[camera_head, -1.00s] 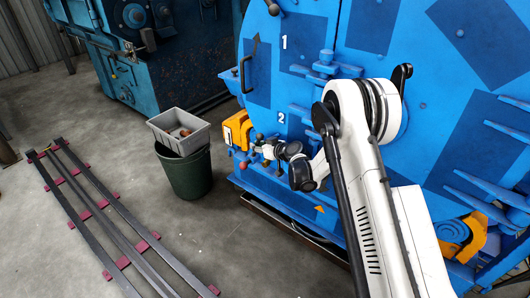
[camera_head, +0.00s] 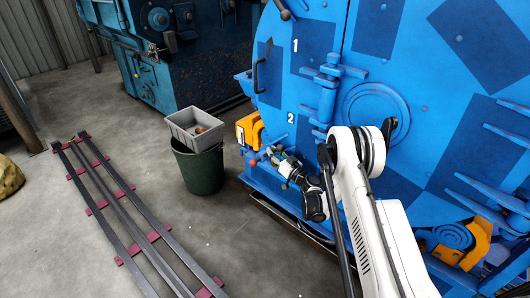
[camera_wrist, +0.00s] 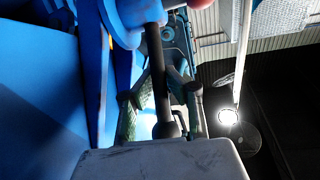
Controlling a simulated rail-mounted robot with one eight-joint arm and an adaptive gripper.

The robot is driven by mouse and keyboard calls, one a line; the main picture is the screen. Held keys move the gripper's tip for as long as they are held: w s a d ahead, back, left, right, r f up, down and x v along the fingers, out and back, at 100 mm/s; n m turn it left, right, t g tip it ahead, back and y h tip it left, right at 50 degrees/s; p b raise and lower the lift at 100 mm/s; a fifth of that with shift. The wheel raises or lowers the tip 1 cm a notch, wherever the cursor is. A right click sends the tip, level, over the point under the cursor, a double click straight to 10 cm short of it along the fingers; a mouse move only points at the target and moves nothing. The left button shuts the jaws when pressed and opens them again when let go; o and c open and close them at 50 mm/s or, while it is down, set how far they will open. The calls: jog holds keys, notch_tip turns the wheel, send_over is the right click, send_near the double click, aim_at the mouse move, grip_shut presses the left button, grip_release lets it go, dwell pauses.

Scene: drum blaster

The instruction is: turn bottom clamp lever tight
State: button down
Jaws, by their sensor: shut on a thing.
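The clamp lever is a dark rod (camera_wrist: 154,60) with a rounded black end, running down from a blue hub (camera_wrist: 140,12) in the wrist view. My gripper (camera_wrist: 160,98) has its fingers on either side of the rod and is shut on it. In the head view my gripper (camera_head: 273,156) is at the lower left edge of the blue drum machine (camera_head: 300,95), below the painted number 2. The lever is too small there to make out clearly, and my wrist partly covers that area. A red knob (camera_wrist: 200,3) shows at the top of the wrist view.
A yellow-orange block (camera_head: 249,130) is on the machine just above my gripper. A dark green bin (camera_head: 200,170) with a grey tray (camera_head: 194,128) on it stands to the left. Dark rails (camera_head: 130,225) lie on the floor. The floor between is clear.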

jog(key=shift+s+f, duration=0.15)
jog(key=c, duration=1.7)
grip_release()
jog(key=shift+d, duration=0.1)
jog(key=v, duration=0.7)
jog(key=shift+s+d, duration=0.1)
jog(key=shift+s, duration=0.1)
